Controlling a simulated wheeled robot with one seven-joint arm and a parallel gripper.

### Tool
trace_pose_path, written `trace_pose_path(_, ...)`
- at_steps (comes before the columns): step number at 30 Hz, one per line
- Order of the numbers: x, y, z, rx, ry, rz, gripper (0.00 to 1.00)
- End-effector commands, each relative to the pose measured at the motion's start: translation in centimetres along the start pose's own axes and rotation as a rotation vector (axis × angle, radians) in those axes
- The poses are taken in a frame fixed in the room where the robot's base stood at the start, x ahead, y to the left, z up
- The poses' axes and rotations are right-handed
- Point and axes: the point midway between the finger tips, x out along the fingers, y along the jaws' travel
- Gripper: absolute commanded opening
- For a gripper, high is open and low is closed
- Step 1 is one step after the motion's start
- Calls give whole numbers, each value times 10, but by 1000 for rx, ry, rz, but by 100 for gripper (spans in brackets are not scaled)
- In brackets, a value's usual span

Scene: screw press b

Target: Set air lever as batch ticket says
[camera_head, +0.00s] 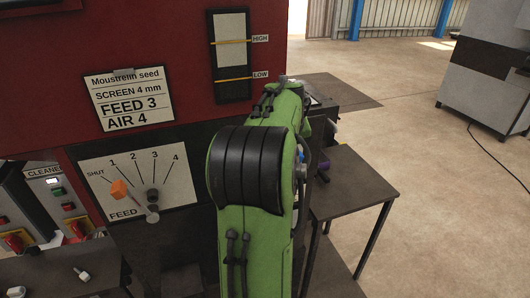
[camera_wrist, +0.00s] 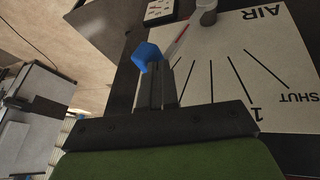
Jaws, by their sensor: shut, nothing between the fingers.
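The batch ticket (camera_head: 128,99) on the red panel reads Moustrelin seed, SCREEN 4 mm, FEED 3, AIR 4. The AIR dial plate (camera_wrist: 285,52) shows upside down in the wrist view, with SHUT and 1 readable at the right and more lines toward the left. The air lever has a blue knob (camera_wrist: 147,56) and a pivot (camera_wrist: 206,12). It points left, past the readable marks; the number there is hidden. My gripper (camera_wrist: 157,72) is shut and empty, its fingertips close to the blue knob; I cannot tell whether they touch. My arm hides the AIR dial in the head view.
The FEED dial (camera_head: 172,170) has an orange-knobbed lever (camera_head: 119,189) near SHUT. A sight gauge (camera_head: 230,58) marked HIGH and LOW is above. A dark side table (camera_head: 350,184) stands right of my arm. Open floor lies beyond.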

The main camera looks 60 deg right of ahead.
Motion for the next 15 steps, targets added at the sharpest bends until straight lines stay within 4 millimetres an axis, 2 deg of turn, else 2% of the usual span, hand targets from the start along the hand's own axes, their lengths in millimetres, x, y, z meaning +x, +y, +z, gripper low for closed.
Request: trace_pose_path(15,10,9,4,4,-5,3,0)
